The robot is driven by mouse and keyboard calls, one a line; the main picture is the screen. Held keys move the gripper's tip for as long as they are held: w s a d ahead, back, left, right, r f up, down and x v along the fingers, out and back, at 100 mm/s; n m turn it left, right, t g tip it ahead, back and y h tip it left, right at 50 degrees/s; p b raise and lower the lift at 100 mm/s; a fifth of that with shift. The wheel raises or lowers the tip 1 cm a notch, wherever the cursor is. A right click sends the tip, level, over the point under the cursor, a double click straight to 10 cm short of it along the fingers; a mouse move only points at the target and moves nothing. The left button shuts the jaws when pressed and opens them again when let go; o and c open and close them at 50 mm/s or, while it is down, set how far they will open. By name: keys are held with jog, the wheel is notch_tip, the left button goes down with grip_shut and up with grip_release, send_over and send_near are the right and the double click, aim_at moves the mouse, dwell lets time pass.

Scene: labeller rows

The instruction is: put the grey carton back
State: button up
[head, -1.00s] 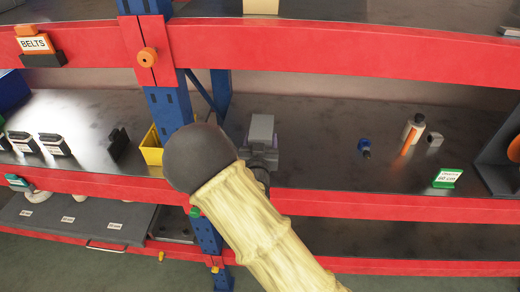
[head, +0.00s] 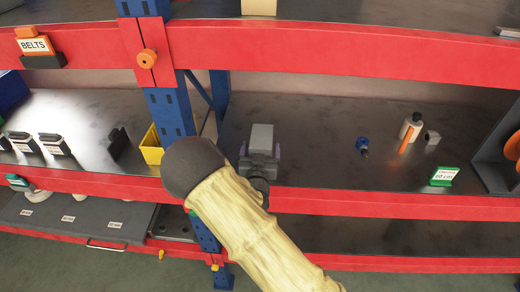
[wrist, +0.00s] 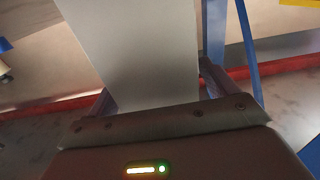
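The grey carton (head: 262,136) is a plain box between the fingers of my gripper (head: 260,154), over the middle shelf (head: 310,155) just right of the blue upright. My gripper is shut on it, with a finger at each side. In the wrist view the pale carton (wrist: 130,50) fills the space between the fingers (wrist: 155,95) and stretches out of the top of the picture. Its lower part is hidden by my gripper in the head view. I cannot tell whether it touches the shelf.
A yellow bin (head: 151,146) stands left of the blue upright (head: 170,112). To the right are a small blue item (head: 362,146), a white-and-orange bottle (head: 410,127), a small grey piece (head: 432,138) and a green-framed sign (head: 444,177). Shelf between carton and blue item is bare.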

jog(key=shift+a+r, duration=0.1)
jog(key=shift+r, duration=0.05)
jog(key=s+b, duration=0.4)
jog(key=s, duration=0.8)
jog(key=shift+a, duration=0.15)
jog(key=shift+w, duration=0.1)
dwell(0.3)
jog(key=d+f+g, duration=0.1)
jog(key=w+d+f+m+g, duration=0.1)
jog(key=d, duration=0.1)
jog(key=d+f+g, duration=0.1)
jog(key=g, duration=0.1)
jog(key=shift+w+d+m+h, duration=0.2)
jog(key=shift+d+m+h, duration=0.1)
jog(key=shift+m+h, duration=0.1)
jog(key=s+d+r+n+g, duration=0.1)
jog(key=s+d+g, duration=0.4)
jog(key=s+d, duration=0.2)
jog(key=s+d+r+n+g+y, duration=0.1)
jog(key=s+d+r+g, duration=0.1)
jog(key=s+d+g, duration=0.4)
jog(key=shift+s+d+r, duration=0.25)
jog(key=shift+s+d, duration=0.4)
jog(key=shift+s, duration=0.25)
